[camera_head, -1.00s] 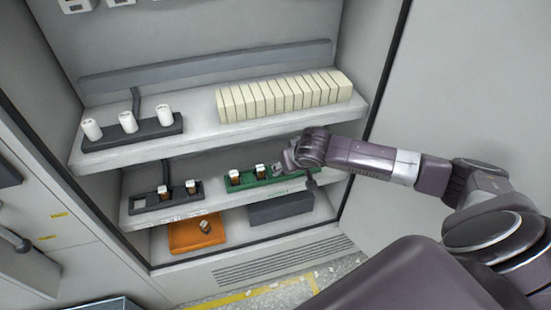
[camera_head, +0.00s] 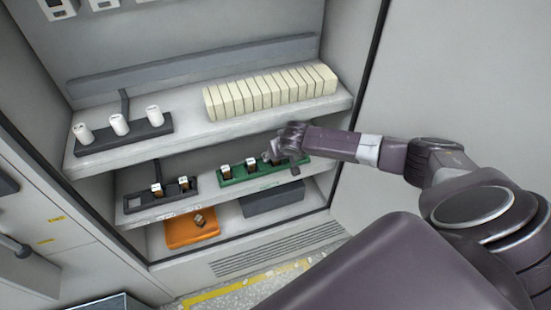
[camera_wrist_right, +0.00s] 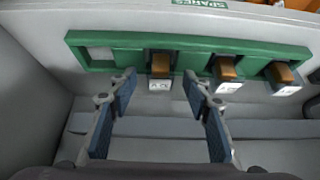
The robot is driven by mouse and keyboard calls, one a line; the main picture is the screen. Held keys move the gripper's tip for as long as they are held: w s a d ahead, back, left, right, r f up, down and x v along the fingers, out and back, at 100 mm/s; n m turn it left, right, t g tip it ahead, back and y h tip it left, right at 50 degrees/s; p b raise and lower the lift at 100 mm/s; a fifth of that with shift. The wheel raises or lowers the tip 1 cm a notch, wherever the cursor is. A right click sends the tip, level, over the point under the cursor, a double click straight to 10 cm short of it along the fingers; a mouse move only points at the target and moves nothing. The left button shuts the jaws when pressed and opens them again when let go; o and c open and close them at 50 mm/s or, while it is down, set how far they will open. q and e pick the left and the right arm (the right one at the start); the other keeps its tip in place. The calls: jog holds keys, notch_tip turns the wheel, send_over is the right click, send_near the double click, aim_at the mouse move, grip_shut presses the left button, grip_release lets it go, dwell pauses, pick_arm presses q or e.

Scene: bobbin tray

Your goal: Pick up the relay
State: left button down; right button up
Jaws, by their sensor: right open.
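Several relays with brown tops and white labelled faces are in view. In the right wrist view, three stand in a green rack (camera_wrist_right: 125,40): a left one (camera_wrist_right: 160,66), a middle one (camera_wrist_right: 227,69) and a right one (camera_wrist_right: 284,74). The rack's leftmost slot is empty. My right gripper (camera_wrist_right: 160,84) is open and empty, its fingertips either side of the left relay's label and apart from it. In the head view, the right gripper (camera_head: 270,154) is at the green rack (camera_head: 235,181), hiding part of it. My left gripper is not in view.
A dark rack (camera_head: 135,203) holds two more relays. Below, an orange tray (camera_head: 178,237) holds one relay (camera_head: 199,220), beside a dark grey box (camera_head: 272,199). The upper shelf (camera_head: 190,140) overhangs, with white cylinders (camera_head: 119,124) and cream blocks (camera_head: 270,92).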

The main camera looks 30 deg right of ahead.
grip_shut()
dwell(0.4)
